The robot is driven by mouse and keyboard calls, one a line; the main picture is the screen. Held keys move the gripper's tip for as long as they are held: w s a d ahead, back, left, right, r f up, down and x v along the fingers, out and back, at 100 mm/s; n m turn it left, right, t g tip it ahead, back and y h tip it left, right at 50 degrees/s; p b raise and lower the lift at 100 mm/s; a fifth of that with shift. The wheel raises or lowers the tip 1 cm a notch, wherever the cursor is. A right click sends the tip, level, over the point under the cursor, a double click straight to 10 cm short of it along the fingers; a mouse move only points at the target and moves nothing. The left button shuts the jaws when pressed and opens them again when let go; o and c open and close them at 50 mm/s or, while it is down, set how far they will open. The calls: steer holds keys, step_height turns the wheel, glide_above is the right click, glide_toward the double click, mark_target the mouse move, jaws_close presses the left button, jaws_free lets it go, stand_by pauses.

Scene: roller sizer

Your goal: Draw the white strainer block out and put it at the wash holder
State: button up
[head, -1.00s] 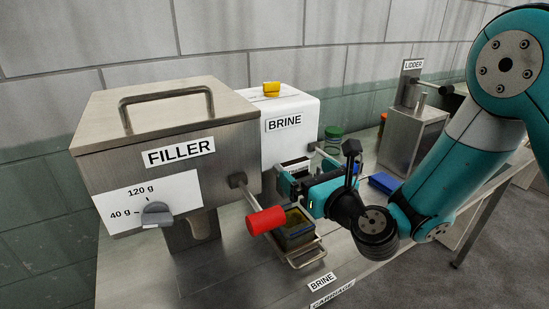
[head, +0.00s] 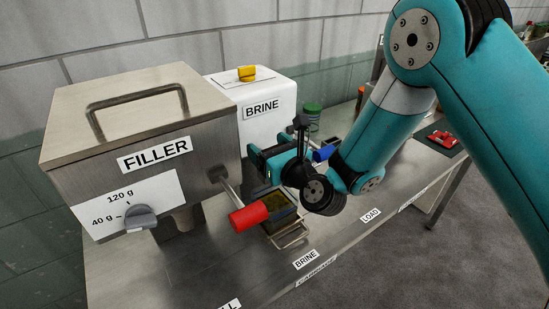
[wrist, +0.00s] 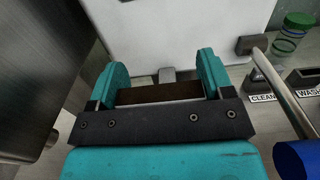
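I cannot make out the white strainer block as a separate thing in either view. The white brine machine (head: 262,125) stands behind my gripper (head: 270,158). In the wrist view my gripper (wrist: 166,78) has its two teal fingers wide apart, facing the machine's white front. A dark brown strip (wrist: 160,94) lies between the fingers, with a small grey stub (wrist: 167,75) beyond it. I cannot tell what the strip belongs to. The WASH label (wrist: 311,92) shows at the right edge of the wrist view, beside a CLEAN label (wrist: 263,97); the holder there is cut off.
The steel filler (head: 150,125) stands left, its red-handled lever (head: 249,216) sticking out in front. An olive-filled tray (head: 281,213) sits beside the lever. A green-lidded jar (head: 312,112) and a blue object (head: 323,153) are right of the machine. Bench is clear near the LOAD label (head: 371,215).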

steer(key=shift+c, duration=1.2)
steer(key=shift+r, duration=0.1)
step_height(320, 180, up, 20)
steer(key=p, duration=1.5)
steer(key=shift+p, duration=0.35)
steer(key=shift+d, duration=0.1)
